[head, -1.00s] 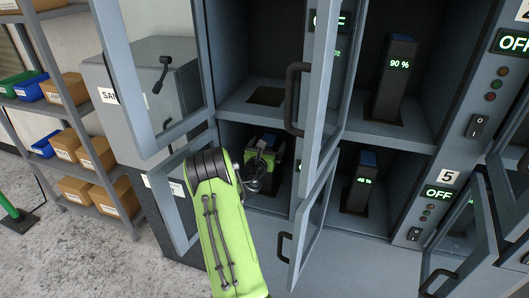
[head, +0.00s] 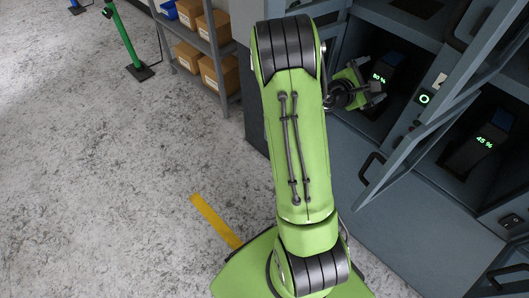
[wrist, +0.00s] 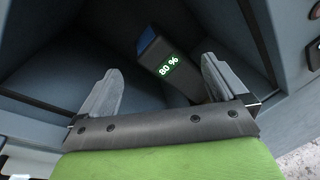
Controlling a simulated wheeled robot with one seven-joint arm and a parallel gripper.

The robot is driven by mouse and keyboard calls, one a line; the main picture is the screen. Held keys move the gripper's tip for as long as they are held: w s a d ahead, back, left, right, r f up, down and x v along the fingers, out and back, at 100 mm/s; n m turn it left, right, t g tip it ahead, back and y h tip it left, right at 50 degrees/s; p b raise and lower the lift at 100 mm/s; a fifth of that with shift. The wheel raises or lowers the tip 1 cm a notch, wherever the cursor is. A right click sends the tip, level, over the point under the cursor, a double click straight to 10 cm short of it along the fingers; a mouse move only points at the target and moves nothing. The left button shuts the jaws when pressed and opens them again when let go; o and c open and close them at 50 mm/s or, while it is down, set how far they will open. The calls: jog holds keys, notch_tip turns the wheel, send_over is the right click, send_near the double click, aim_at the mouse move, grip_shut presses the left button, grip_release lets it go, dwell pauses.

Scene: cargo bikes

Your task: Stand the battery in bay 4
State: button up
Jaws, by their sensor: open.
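A dark battery with a blue top and a green 80 % display (head: 380,77) appears to stand in the lower left bay of the cabinet. It also shows in the wrist view (wrist: 160,62), where it looks slanted in the picture. My gripper (head: 372,82) is at the mouth of that bay, in front of the battery. In the wrist view my gripper's two grey fingers (wrist: 160,84) are spread apart, with nothing held between them. The battery's foot is partly hidden behind the right finger. No number for this bay is readable now.
A second battery showing 45 % (head: 484,143) stands in the bay to the right. An open glazed door (head: 415,150) sticks out between the two bays. A shelf with boxes (head: 205,55) and a green post (head: 122,40) stand left.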

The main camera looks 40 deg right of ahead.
jog(key=w+a+r+m+t+y, duration=0.15)
jog(key=a+m+y, duration=0.4)
jog(key=a, duration=0.55)
jog(key=w+a+r+m+t+y, duration=0.15)
jog(key=a+m+y, duration=0.35)
jog(key=a, duration=0.6)
jog(key=s+a+r+t+y, duration=0.1)
jog(key=s+a+y, duration=0.1)
jog(key=s+a, duration=0.3)
jog(key=s+a+r+t+y, duration=0.1)
jog(key=s+a+y, duration=0.2)
jog(key=a, duration=1.1)
jog(key=shift+s+a+r+m+y, duration=0.15)
jog(key=shift+s+m+y, duration=0.25)
jog(key=shift+s, duration=0.8)
